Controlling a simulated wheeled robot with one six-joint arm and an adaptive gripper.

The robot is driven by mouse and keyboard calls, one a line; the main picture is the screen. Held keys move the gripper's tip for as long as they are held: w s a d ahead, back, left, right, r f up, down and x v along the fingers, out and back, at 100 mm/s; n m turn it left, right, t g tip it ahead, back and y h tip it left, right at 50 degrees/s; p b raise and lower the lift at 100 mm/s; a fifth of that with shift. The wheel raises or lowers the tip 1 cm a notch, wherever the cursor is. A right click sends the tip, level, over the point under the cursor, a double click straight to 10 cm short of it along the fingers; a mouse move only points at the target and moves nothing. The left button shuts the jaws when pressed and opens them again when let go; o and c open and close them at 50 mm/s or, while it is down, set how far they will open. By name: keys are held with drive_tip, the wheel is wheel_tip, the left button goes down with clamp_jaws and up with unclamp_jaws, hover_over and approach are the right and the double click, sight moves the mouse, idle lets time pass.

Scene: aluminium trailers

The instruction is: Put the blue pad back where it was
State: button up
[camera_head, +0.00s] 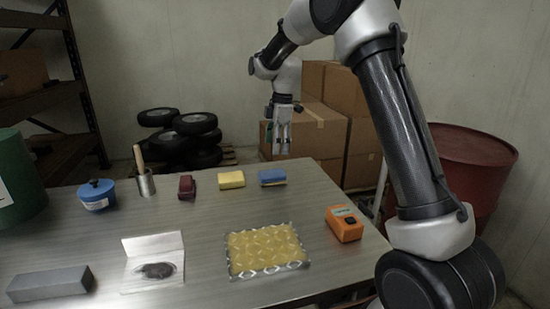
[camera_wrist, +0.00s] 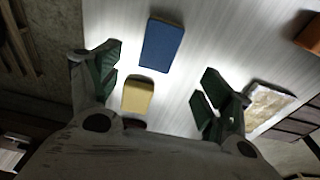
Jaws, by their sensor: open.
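The blue pad (camera_head: 272,177) lies on the table near its back edge, to the right of a yellow pad (camera_head: 231,180). In the wrist view the blue pad (camera_wrist: 162,44) lies beyond my fingertips, and the yellow pad (camera_wrist: 138,96) shows between my fingers. My gripper (camera_head: 283,146) hangs above the back edge of the table, above the blue pad and apart from it. In the wrist view my gripper (camera_wrist: 160,82) has its fingers spread wide, with nothing held.
The table (camera_head: 200,225) also holds a dark red block (camera_head: 187,186), a cup with a wooden handle (camera_head: 146,183), a blue pot (camera_head: 97,195), a yellow patterned pack (camera_head: 266,250), an orange box (camera_head: 344,223), a foil sheet (camera_head: 152,262) and a grey bar (camera_head: 50,284). Cartons (camera_head: 330,120) stand behind.

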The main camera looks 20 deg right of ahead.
drive_tip(key=s+d+r+m+t, duration=0.1)
drive_tip(key=s+d+r+m, duration=0.4)
drive_tip(key=s, duration=0.4)
drive_tip(key=s+d+r+m+t, duration=0.1)
drive_tip(key=s+d+r+m, duration=0.2)
drive_tip(key=s+r, duration=0.5)
drive_tip(key=s+d+f+m+t, duration=0.1)
drive_tip(key=s+m, duration=0.4)
drive_tip(key=s, duration=0.6)
drive_tip(key=s+d+f+m+t+h, duration=0.1)
drive_tip(key=s+d+m, duration=0.3)
drive_tip(key=s, duration=0.7)
drive_tip(key=shift+d+f+m, duration=0.15)
drive_tip(key=shift+f+m, duration=0.35)
drive_tip(key=shift+f, duration=0.15)
